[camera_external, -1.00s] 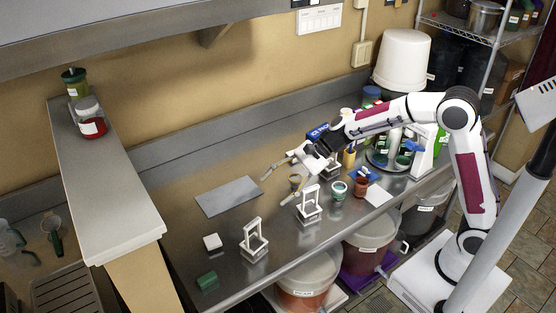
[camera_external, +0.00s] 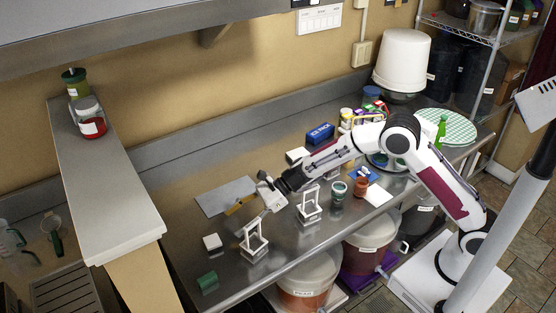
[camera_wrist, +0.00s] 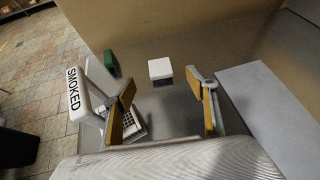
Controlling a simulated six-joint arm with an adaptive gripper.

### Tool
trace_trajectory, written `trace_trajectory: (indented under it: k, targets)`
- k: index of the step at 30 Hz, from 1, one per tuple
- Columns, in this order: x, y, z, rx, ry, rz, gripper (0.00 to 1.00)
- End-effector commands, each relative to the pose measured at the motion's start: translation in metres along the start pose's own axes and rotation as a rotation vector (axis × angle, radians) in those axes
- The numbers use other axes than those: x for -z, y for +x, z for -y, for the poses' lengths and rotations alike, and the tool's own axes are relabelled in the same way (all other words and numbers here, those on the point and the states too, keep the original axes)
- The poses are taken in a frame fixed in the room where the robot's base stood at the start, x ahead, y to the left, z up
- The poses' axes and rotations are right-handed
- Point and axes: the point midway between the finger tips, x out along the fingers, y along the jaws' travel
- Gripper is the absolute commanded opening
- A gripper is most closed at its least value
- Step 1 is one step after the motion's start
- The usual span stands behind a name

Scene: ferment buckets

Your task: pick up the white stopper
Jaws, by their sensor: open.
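A small white block, which looks like the white stopper (camera_external: 212,242), rests on the steel counter near its left end. In the wrist view the white stopper (camera_wrist: 160,71) lies ahead of my fingers, centred between them and apart from both. My gripper (camera_external: 247,212) is open and empty, above the counter to the right of and behind the stopper. Its two tan finger pads also show in the wrist view, with my gripper (camera_wrist: 160,84) spread wide.
A white stand (camera_external: 253,241) is close to the stopper's right, marked SMOKED in the wrist view (camera_wrist: 77,90). Another white stand (camera_external: 309,205) is further right. A green block (camera_external: 207,281) lies in front. A grey plate (camera_external: 215,195) lies behind.

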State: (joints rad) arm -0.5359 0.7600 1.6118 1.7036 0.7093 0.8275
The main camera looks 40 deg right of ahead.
Motion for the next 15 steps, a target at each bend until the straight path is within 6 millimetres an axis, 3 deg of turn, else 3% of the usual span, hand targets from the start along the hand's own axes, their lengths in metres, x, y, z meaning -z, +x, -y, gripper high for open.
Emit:
trace_trajectory:
  k: [6, 15]
  targets:
    - [0.006, 0.017, -0.005, -0.006, 0.069, 0.006, 0.58]
    - [0.006, 0.018, -0.005, -0.006, 0.079, 0.007, 0.58]
